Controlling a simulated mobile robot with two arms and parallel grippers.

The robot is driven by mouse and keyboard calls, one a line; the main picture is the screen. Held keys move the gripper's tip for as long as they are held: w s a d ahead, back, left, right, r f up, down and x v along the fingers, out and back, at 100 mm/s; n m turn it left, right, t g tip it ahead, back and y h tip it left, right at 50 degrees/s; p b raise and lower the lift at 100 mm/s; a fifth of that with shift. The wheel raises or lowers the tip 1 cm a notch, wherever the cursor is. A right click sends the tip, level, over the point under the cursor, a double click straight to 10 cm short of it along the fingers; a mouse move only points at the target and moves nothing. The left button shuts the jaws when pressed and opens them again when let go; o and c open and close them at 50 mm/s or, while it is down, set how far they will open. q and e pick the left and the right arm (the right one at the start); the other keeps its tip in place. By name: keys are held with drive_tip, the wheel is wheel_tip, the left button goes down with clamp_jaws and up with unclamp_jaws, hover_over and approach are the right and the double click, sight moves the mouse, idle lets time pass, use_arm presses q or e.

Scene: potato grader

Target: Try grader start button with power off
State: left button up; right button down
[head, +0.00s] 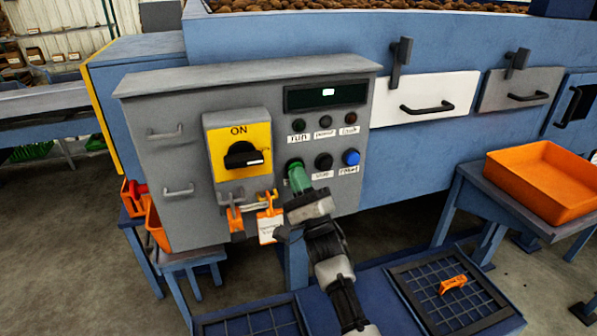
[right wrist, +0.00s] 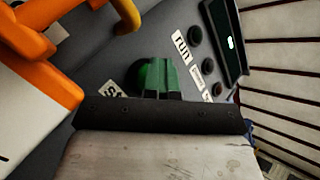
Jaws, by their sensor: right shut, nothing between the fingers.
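The grey control panel (head: 190,210) stands at the machine's front left. Its yellow switch plate (head: 222,172) reads ON at the top and carries a black rotary handle (head: 243,155), which lies roughly horizontal. The green start button (head: 294,163) is at the left of the button row, partly hidden by my right gripper (head: 299,184). The right wrist view shows the green button (right wrist: 147,76) directly at the tips of my right gripper (right wrist: 160,92), which is shut and empty. I cannot tell whether they touch. The run lamp (head: 298,126) looks dark. My left gripper is out of view.
A black button (head: 323,161) and a blue button (head: 351,157) sit right of the green one. Orange padlocks and a tag (head: 268,226) hang below the switch. An orange tray (head: 545,180) stands at right. An orange item (head: 453,285) lies on a grid (head: 425,290).

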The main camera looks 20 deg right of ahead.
drive_tip(key=shift+r, duration=0.15)
drive_tip(key=s+p, duration=0.1)
drive_tip(key=s, duration=0.1)
drive_tip(key=s+p, duration=0.3)
drive_tip(key=shift+s+d+f+p, duration=0.15)
drive_tip(key=shift+s+f+p, duration=0.15)
drive_tip(key=shift+s, duration=0.1)
drive_tip(key=shift+h, duration=0.3)
idle(0.4)
